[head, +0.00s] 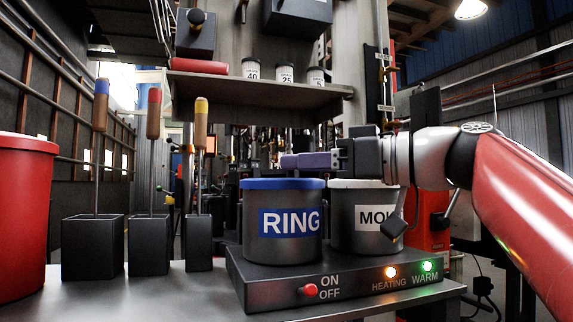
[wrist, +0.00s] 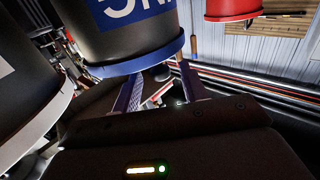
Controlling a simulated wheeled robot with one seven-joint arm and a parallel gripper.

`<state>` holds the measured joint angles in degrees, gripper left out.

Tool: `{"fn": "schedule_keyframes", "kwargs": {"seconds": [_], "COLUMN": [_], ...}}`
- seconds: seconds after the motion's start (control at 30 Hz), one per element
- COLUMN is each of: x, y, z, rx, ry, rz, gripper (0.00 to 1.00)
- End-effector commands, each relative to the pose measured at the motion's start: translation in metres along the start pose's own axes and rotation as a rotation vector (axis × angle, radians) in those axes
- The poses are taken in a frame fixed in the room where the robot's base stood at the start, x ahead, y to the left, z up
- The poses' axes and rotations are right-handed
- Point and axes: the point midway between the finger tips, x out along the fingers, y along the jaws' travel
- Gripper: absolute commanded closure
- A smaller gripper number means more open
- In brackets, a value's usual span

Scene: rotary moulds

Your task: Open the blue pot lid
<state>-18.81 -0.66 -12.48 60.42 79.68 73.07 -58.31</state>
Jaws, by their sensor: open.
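The blue pot lid (head: 283,184) sits flat on the dark grey pot labelled RING (head: 258,252), covering its top. In the wrist view, which looks upside down, the blue lid rim (wrist: 128,64) is close to my fingers. My gripper (head: 290,161) is just above the lid, reaching in from the right with purple fingers. In the wrist view my gripper (wrist: 160,88) has its two fingers apart with nothing between them. I cannot tell whether a finger touches the lid.
A second pot with a white lid (head: 363,184) stands right of the RING pot, under my wrist. Both stand on a heater base (head: 350,288) with lit lamps. Tools in black blocks (head: 150,245) and a red container (head: 22,215) stand left. A shelf (head: 262,90) hangs above.

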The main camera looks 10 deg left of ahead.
Motion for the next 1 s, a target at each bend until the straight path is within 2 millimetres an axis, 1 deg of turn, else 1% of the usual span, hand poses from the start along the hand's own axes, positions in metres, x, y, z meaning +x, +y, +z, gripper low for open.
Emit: {"fn": "schedule_keyframes", "kwargs": {"seconds": [0.03,0.1,0.2,0.33,0.53,0.57,0.87,1.0], "x": [0.008,0.017,0.025,0.030,0.030,0.030,0.030,0.030], "y": [-0.001,0.000,0.000,0.000,0.000,0.000,0.000,0.000], "z": [0.000,0.000,0.000,0.000,0.000,0.000,0.000,0.000], "rx": [0.000,0.000,0.001,0.001,0.001,0.001,0.001,0.001], "ry": [-0.001,-0.001,0.000,-0.001,-0.001,-0.001,-0.001,-0.001], "rz": [-0.003,-0.002,0.000,0.000,0.001,0.001,0.001,0.001], "gripper": [0.57,0.57,0.57,0.57,0.57,0.60,0.99,1.00]}}
